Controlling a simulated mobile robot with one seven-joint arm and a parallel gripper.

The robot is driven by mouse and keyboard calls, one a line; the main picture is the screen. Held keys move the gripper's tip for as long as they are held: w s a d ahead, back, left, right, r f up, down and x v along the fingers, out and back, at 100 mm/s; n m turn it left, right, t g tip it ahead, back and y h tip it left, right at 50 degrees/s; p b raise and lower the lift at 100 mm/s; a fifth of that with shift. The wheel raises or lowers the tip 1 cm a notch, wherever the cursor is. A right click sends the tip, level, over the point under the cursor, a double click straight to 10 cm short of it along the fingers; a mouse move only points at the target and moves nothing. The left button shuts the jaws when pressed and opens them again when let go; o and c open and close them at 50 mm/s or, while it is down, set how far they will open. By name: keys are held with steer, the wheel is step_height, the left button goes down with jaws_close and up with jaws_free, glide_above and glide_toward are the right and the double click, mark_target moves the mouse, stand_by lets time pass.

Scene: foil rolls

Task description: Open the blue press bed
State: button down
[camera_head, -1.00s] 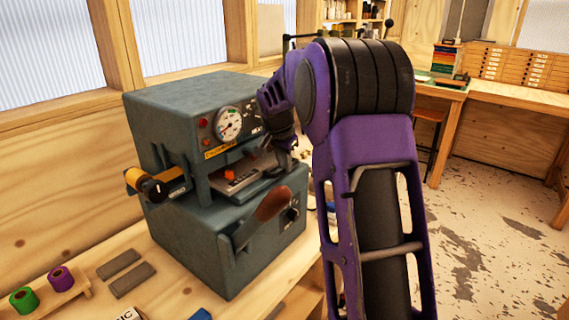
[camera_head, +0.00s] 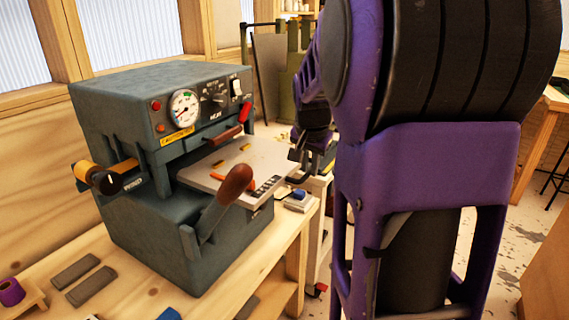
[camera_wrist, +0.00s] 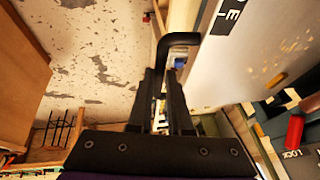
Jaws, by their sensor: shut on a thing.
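The blue-grey press (camera_head: 150,235) stands on the wooden bench, and its flat grey bed (camera_head: 265,160) sticks far out of the front opening. In the wrist view the bed (camera_wrist: 255,45) fills the upper right, with a dark lettered label on it. My gripper (camera_head: 306,160) is at the bed's outer end, partly hidden by my arm. In the wrist view my gripper (camera_wrist: 168,82) is shut on the bent black bed handle (camera_wrist: 179,39), whose bar runs down between the fingers.
A brown-knobbed lever (camera_head: 235,185) rises in front of the bed. A foil roll (camera_head: 85,172) sits on a holder at the press's left. Grey bars (camera_head: 85,277) lie on the bench. Speckled floor (camera_wrist: 95,45) is open beyond the bench.

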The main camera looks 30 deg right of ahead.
steer(key=shift+s+d, duration=0.45)
steer(key=shift+s, duration=0.25)
steer(key=shift+s+d, duration=0.4)
steer(key=shift+s, duration=0.25)
steer(key=c, duration=1.1)
jaws_free()
